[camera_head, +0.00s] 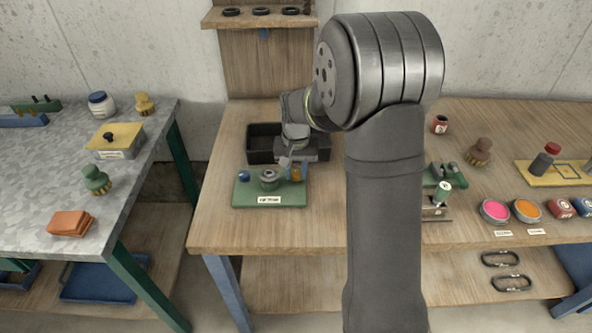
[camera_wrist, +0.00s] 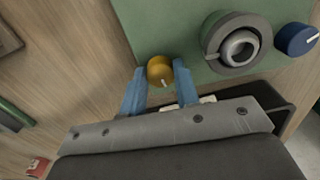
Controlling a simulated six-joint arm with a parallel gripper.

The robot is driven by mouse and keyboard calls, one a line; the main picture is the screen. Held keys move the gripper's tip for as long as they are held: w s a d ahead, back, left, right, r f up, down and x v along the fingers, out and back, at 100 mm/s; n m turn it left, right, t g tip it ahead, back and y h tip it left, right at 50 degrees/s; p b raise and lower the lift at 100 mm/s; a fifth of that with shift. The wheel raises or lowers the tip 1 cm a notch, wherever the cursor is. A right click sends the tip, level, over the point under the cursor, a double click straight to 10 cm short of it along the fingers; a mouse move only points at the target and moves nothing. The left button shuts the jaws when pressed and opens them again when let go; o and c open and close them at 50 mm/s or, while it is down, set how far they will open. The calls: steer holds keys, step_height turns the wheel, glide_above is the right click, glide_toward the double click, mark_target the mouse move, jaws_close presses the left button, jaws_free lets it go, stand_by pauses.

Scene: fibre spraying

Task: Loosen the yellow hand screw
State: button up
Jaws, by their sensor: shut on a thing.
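The yellow hand screw (camera_wrist: 160,70) is a round knob with a pale mark, on the green base plate (camera_wrist: 150,25) in the wrist view. My gripper (camera_wrist: 158,80) has its two blue fingers on either side of the knob, shut on it. In the head view the yellow hand screw (camera_head: 297,173) shows at the right end of the green plate (camera_head: 245,196), partly covered by my gripper (camera_head: 291,165) above it. A grey ring-shaped fitting (camera_head: 268,179) sits mid-plate, and a blue knob (camera_head: 244,175) sits at its left end.
A black tray (camera_head: 262,143) stands behind the plate. My arm hides part of the wooden bench. To the right are a green-and-white tool (camera_head: 443,190), pink (camera_head: 494,210) and orange (camera_head: 526,210) tins. The bench front left of the plate is clear.

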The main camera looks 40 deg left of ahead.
mark_target(297, 173)
steer(key=n, duration=0.5)
steer(key=shift+n, duration=0.3)
steer(key=n, duration=0.5)
steer(key=shift+w, duration=0.1)
steer(key=n, duration=0.5)
steer(key=shift+n, duration=0.4)
steer(key=n, duration=0.5)
steer(key=shift+n, duration=0.3)
steer(key=o, duration=1)
steer(key=shift+c, duration=0.2)
step_height(297, 173, up, 18)
steer(key=shift+f, duration=0.25)
